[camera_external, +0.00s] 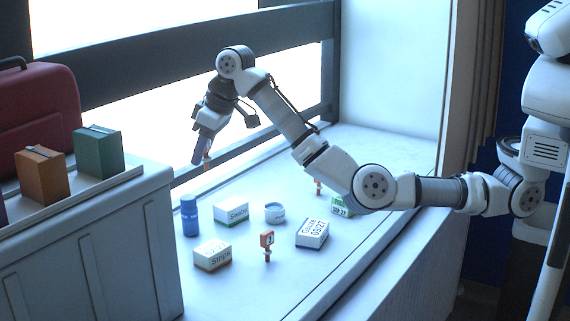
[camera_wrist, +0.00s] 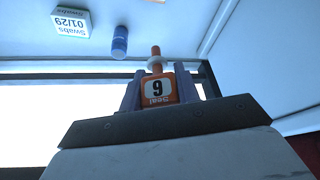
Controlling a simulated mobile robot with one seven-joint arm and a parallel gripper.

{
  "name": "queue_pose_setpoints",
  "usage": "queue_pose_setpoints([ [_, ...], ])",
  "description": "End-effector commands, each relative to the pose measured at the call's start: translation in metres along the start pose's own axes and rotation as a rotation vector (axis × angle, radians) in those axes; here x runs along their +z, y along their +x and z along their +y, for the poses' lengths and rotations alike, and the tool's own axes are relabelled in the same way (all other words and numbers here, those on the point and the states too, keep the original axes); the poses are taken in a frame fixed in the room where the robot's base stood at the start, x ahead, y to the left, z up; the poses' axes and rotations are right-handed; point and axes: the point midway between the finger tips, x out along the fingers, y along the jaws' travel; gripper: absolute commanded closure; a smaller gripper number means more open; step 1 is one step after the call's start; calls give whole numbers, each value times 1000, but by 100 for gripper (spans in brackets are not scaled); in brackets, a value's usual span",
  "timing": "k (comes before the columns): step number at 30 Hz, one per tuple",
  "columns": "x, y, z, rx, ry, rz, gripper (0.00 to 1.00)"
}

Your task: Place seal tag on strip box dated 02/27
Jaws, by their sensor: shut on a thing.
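My gripper (camera_external: 203,155) is shut on an orange seal tag (camera_wrist: 158,88) and holds it above the sill at the window side. In the wrist view the tag sits upright between the fingers, with an upside-down "Seal" label whose digit could be 6 or 9. Its stem and pale collar point away from the gripper. A white box marked "Strips" (camera_external: 212,256), with an orange lower edge, lies at the front left of the sill, apart from my gripper. Its date cannot be read. A green-and-white box (camera_external: 343,205) reading about "27" is partly hidden behind my arm.
A swabs box (camera_external: 231,211), marked 01/29 in the wrist view (camera_wrist: 72,22), stands near a blue bottle (camera_external: 190,216). A round tin (camera_external: 274,213), a box ending "/27" (camera_external: 312,234) and two more orange tags (camera_external: 267,241), (camera_external: 318,187) share the sill. Window bars stand behind.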

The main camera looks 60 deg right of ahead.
Motion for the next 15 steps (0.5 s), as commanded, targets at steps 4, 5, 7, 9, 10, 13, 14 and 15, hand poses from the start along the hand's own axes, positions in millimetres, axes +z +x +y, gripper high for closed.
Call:
queue_pose_setpoints([
  [4, 0, -2, -3, -15, -46, -2, 93],
  [5, 1, 2, -3, -16, -49, -2, 93],
  [7, 8, 16, -4, -16, -50, -3, 93],
  [9, 15, 32, -4, -16, -49, -4, 93],
  [10, 18, 40, -4, -15, -48, -5, 93],
  [13, 28, 65, -4, -16, -49, -4, 93],
  [14, 31, 72, -4, -15, -48, -3, 93],
  [15, 35, 82, -4, -16, -48, -5, 93],
])
